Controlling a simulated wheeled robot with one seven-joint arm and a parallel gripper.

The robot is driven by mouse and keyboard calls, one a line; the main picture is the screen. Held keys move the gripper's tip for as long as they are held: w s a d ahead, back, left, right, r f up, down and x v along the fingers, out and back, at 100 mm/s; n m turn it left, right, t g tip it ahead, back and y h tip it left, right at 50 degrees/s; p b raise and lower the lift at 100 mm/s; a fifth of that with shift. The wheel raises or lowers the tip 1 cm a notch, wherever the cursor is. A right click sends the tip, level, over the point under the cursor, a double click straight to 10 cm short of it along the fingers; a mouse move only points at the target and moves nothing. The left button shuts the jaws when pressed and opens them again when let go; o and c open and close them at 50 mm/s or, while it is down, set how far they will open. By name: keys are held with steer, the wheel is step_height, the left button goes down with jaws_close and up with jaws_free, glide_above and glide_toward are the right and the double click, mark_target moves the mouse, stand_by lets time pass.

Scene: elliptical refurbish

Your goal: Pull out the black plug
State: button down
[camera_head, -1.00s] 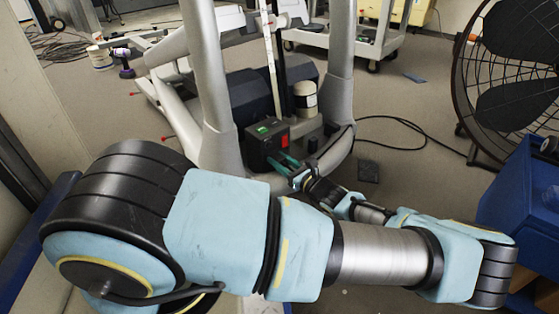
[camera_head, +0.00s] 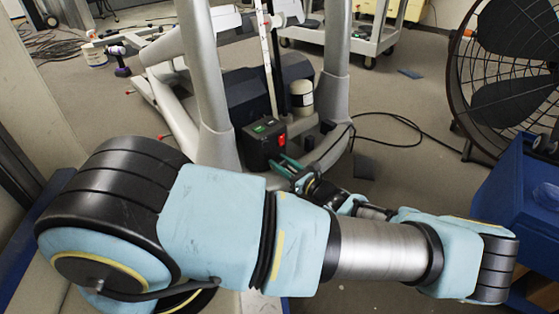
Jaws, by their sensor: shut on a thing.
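The black plug is too small and too covered to make out clearly at the fingertips. My gripper (camera_head: 287,161), with two teal fingers, is at the right front of a black power box (camera_head: 256,153) with a green switch and a red patch. The fingers are shut on a small dark thing beside the box, most likely the black plug. Whether the plug still touches the box cannot be told from this view.
The box sits at the foot of a grey elliptical machine (camera_head: 334,95). A black cable (camera_head: 413,127) lies on the floor behind. A large fan (camera_head: 505,75) and a blue bin (camera_head: 515,190) stand on the right. A white roll (camera_head: 301,97) stands behind the box.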

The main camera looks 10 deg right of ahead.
steer(key=shift+c, duration=2.4)
jaws_free()
steer(key=shift+s, duration=0.1)
steer(key=shift+s+d, duration=0.1)
steer(key=shift+d, duration=0.05)
steer(key=p+v, duration=0.2)
steer(key=v, duration=0.8)
steer(key=shift+s+d+p, duration=0.15)
steer(key=shift+s+p, duration=0.1)
steer(key=shift+p, duration=0.1)
steer(key=shift+f, duration=0.1)
